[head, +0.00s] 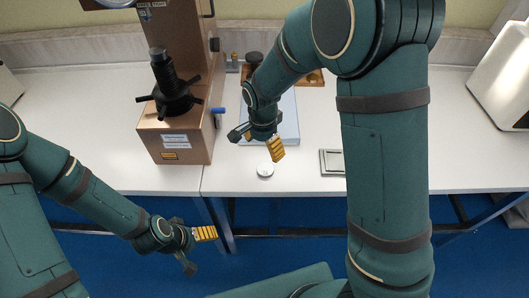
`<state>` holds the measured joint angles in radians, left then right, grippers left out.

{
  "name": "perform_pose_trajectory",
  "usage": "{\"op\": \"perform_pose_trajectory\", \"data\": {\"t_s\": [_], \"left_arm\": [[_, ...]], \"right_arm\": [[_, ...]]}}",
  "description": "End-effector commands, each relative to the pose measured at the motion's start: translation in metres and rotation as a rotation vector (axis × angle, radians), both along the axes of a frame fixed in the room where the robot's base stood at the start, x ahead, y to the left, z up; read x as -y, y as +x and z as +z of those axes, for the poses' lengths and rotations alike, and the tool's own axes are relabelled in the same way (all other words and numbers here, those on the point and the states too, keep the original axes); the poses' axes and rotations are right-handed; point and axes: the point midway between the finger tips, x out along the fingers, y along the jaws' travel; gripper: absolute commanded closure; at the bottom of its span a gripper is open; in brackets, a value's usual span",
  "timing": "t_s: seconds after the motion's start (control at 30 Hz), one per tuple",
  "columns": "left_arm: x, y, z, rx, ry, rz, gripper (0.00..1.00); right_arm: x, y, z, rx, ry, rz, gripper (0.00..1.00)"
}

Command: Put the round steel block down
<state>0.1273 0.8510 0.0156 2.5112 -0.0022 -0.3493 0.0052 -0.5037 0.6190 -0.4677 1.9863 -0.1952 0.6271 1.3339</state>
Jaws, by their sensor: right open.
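The round steel block (265,170) is a small pale disc lying on the white bench top near its front edge. My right gripper (258,142) is open just behind and above it, with a yellow-padded finger on the right and a dark finger on the left. The block shows clear of the fingers. My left gripper (197,249) is low in front of the bench, with its fingers apart and nothing between them.
A brown hardness tester (178,140) with a dark spindle and handles stands left of the block. A pale blue plate (286,122) lies behind my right gripper. A grey square block (332,161) lies to the right. The bench's left part (75,125) is clear.

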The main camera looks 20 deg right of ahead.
Motion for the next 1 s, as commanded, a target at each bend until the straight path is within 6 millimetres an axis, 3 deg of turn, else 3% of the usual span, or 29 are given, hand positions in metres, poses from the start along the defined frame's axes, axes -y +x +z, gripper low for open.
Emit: {"op": "perform_pose_trajectory", "data": {"t_s": [0.1,0.2,0.27,0.43,0.6,0.8,1.0], "left_arm": [[0.0,-0.001,0.002,-0.001,0.0,0.0,0.15],[0.0,-0.001,0.003,-0.002,0.0,-0.001,0.15],[0.0,-0.001,0.002,-0.002,0.0,-0.001,0.15],[0.0,-0.001,0.002,-0.002,0.0,-0.001,0.15],[0.0,-0.001,0.002,-0.002,0.0,-0.001,0.15],[0.0,-0.001,0.002,-0.002,0.0,-0.001,0.15],[0.0,-0.001,0.002,-0.002,0.0,-0.001,0.15]], "right_arm": [[-0.001,-0.001,0.008,-0.001,0.001,0.003,0.2],[0.0,-0.007,-0.003,-0.007,0.017,0.043,0.2],[-0.001,-0.015,-0.021,-0.012,0.042,0.103,0.2],[-0.01,-0.059,-0.091,0.013,0.159,0.384,0.2],[-0.024,-0.105,-0.134,0.096,0.248,0.63,0.2],[-0.037,-0.147,-0.155,0.203,0.287,0.834,0.2],[-0.041,-0.16,-0.157,0.253,0.283,0.915,0.2]]}}
